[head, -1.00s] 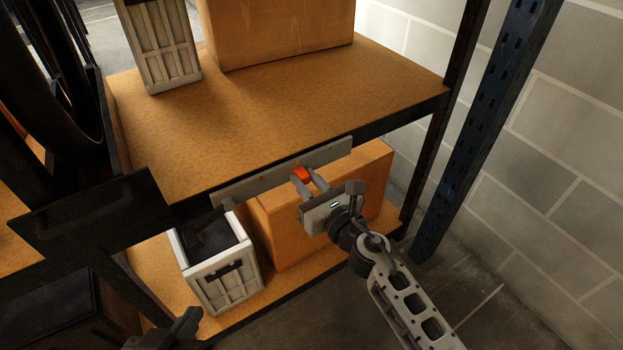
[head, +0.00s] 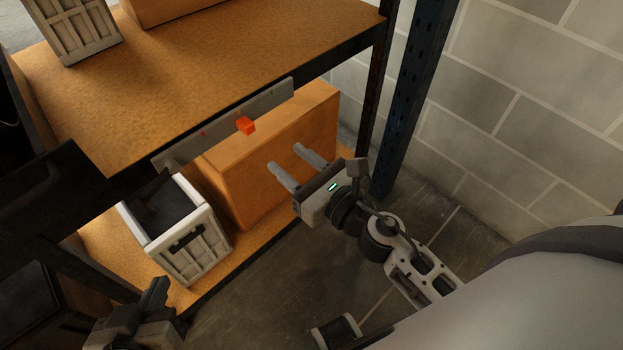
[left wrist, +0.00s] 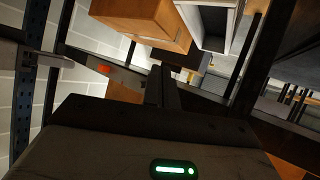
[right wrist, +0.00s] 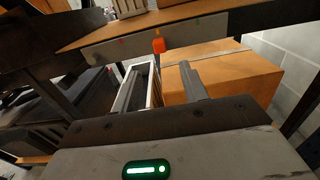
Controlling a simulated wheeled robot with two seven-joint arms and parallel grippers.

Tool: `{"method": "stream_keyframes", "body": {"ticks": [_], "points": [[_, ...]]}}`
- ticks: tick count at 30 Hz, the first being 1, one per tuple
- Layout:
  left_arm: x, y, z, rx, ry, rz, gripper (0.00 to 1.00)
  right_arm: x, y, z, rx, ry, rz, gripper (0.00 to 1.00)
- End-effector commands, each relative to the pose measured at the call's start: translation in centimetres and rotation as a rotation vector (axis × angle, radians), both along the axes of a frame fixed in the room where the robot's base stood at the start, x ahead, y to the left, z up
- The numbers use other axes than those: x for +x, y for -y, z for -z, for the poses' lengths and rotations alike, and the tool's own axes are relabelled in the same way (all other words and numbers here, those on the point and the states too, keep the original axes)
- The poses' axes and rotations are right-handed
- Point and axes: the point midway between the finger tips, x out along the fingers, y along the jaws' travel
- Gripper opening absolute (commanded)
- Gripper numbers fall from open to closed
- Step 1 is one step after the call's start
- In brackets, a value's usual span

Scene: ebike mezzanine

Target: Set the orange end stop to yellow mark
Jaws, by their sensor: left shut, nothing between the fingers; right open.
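The orange end stop (head: 246,125) sits on a grey rail (head: 180,147) along the upper shelf's front edge, right of the rail's middle in the head view. It also shows in the right wrist view (right wrist: 158,45) and left wrist view (left wrist: 103,68). My right gripper (head: 284,157) is open and empty, in front of the rail and apart from the stop. My left gripper (head: 157,290) is shut and empty at the lower left, away from the stop.
A cardboard box (head: 270,150) and a white crate (head: 192,262) stand on the lower shelf below the rail. A blue rack post (head: 410,100) and block wall are on the right. The floor in front is open.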

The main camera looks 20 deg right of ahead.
Motion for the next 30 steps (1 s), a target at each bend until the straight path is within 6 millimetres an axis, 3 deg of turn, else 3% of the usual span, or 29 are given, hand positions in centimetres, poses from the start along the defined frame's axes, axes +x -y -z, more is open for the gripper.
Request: {"method": "stream_keyframes", "body": {"ticks": [3,9,27,30], "points": [[-0.2,0.3,1.4,-0.004,-0.02,0.01,0.0,-2.2,0.8,0.4,0.0,-0.002,0.0,0.44],[0.0,1.0,3.2,-0.007,-0.058,0.032,0.0,-4.0,1.5,0.2,0.001,-0.001,0.001,0.44],[0.3,0.9,3.3,-0.005,-0.058,0.032,0.0,-4.3,1.6,-0.1,0.005,-0.001,0.001,0.44],[0.3,0.8,2.6,-0.004,-0.058,0.03,0.0,-4.3,1.8,-0.7,0.105,-0.036,0.02,0.44]]}}
